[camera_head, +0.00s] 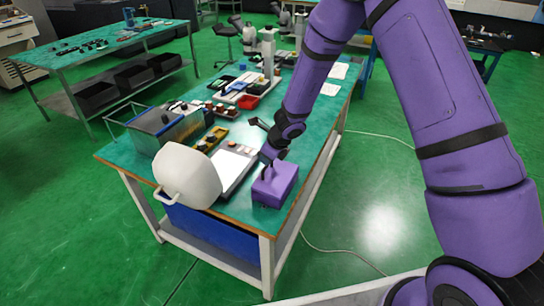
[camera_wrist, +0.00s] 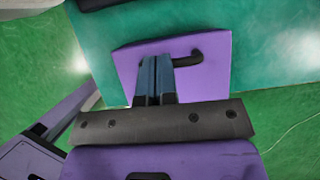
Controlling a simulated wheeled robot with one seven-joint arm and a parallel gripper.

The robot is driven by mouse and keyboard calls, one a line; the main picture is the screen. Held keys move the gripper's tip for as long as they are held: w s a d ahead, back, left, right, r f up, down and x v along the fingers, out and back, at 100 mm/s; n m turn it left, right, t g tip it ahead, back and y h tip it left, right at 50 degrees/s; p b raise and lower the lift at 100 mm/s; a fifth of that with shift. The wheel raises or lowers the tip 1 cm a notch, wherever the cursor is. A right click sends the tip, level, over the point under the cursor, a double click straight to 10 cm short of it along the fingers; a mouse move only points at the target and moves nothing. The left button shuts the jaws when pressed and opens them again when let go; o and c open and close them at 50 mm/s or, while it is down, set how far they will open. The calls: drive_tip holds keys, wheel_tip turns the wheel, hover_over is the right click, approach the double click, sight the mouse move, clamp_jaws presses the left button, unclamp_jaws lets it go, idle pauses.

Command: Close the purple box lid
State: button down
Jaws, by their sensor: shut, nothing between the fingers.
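The purple box (camera_head: 275,186) stands at the near right corner of the green-topped table. In the head view its top looks nearly flat, with no clear gap, but I cannot tell whether the lid sits fully down. In the wrist view the purple lid (camera_wrist: 215,80) fills the middle, with a dark curved handle (camera_wrist: 198,57) on it. My gripper (camera_wrist: 156,62) is shut and empty. Its fingertips overlap the lid beside the handle; whether they touch is unclear. In the head view my gripper (camera_head: 270,164) is at the box's back edge, partly hidden by my wrist.
A cream rounded container (camera_head: 187,176) with a handle stands left of the box at the table's front edge. A pale flat panel (camera_head: 231,167) lies between them. A metal-and-blue case (camera_head: 170,129) and small trays sit farther back.

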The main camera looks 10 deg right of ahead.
drive_tip(key=shift+w+a+f, duration=0.2)
drive_tip(key=shift+a+f, duration=0.15)
drive_tip(key=shift+f, duration=0.15)
drive_tip(key=shift+a+f, duration=0.1)
idle(0.4)
